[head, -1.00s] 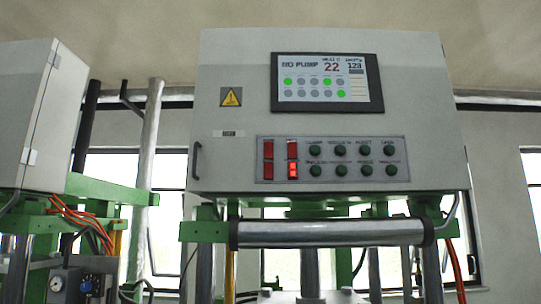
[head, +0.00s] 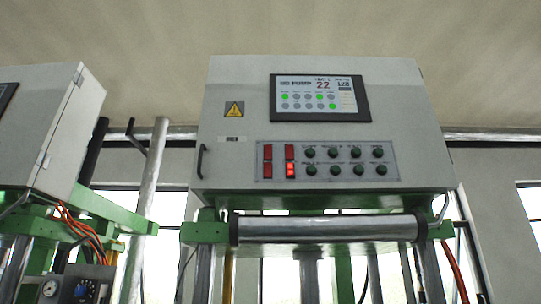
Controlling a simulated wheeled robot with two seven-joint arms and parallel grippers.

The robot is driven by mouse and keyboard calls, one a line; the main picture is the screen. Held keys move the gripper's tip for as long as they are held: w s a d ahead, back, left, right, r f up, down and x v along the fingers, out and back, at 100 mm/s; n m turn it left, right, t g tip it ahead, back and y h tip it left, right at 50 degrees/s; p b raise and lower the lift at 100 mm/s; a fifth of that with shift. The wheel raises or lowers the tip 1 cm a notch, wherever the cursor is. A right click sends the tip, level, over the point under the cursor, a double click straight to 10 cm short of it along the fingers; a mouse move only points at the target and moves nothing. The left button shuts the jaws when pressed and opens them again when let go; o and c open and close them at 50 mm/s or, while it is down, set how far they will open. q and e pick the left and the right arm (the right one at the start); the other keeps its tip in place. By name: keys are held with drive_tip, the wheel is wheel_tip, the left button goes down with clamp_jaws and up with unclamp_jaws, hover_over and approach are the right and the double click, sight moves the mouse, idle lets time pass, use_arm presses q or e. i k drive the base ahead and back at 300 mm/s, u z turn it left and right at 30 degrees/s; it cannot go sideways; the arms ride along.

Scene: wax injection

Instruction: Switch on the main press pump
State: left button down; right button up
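A grey control cabinet (head: 230,160) stands ahead, up on a green press frame. Its front panel (head: 270,145) holds red rocker switches at the left and two rows of dark green round buttons (head: 332,153) at the right. The lower right red switch (head: 290,171) glows; the upper right red switch (head: 290,153) and the left pair look unlit. The screen (head: 320,97) above reads something like "NO PUMP" and 22, with several green lit dots. The button labels are too small to read. Neither gripper is in view.
A horizontal metal roller (head: 325,228) runs across the front below the cabinet. A second grey cabinet (head: 55,130) on a green frame stands at the left, with orange cables (head: 85,230) and a box with a gauge and blue knob (head: 80,289) below.

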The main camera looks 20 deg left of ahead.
sight(268, 148)
drive_tip(key=u, duration=1.15)
drive_tip(key=k, duration=0.7)
drive_tip(key=z, duration=1.25)
drive_tip(key=i, duration=0.5)
